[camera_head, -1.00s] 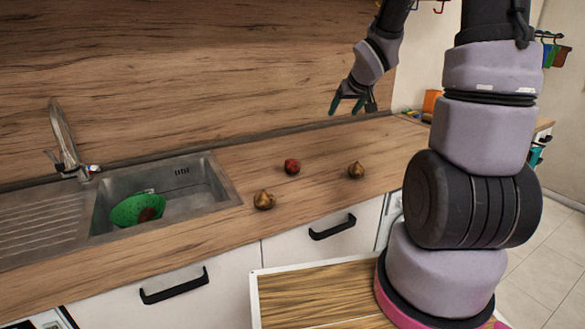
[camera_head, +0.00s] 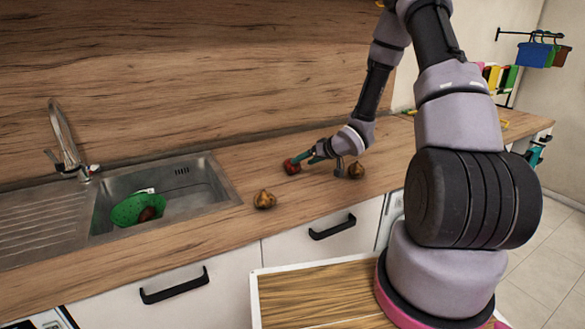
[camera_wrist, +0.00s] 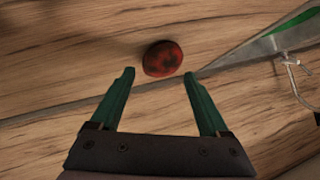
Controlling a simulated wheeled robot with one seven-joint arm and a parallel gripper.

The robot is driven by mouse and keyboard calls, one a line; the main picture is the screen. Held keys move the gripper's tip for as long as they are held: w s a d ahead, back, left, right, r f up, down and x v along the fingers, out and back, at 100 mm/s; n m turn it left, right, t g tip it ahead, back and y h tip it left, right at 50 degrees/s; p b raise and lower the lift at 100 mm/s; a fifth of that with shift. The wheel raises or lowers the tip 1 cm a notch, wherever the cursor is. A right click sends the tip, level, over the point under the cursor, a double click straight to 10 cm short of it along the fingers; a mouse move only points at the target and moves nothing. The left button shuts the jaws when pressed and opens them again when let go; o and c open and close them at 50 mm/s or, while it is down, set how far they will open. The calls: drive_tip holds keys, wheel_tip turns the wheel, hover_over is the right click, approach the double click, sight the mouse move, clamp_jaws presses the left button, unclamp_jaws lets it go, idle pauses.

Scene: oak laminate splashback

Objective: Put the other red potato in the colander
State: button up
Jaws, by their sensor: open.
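A red potato (camera_head: 291,166) lies on the wooden counter right of the sink. My gripper (camera_head: 303,158) is low over the counter, close to the potato's right side. In the wrist view the red potato (camera_wrist: 162,58) lies just beyond the two green fingertips, roughly centred between them. My gripper (camera_wrist: 159,76) is open and empty there. The green colander (camera_head: 128,211) sits in the sink basin, tilted. A dark reddish potato (camera_head: 147,214) is in it.
A brown onion-like item (camera_head: 264,199) lies on the counter near the sink's right edge. Another (camera_head: 356,170) lies further right, close to my wrist. The sink (camera_head: 216,206) has a faucet (camera_head: 66,140) behind it, at its left.

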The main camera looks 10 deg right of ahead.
sight(293, 166)
drive_tip(key=x, duration=0.5)
drive_tip(key=shift+w+a, duration=0.25)
drive_tip(key=shift+w, duration=0.1)
drive_tip(key=shift+r, duration=0.1)
clamp_jaws()
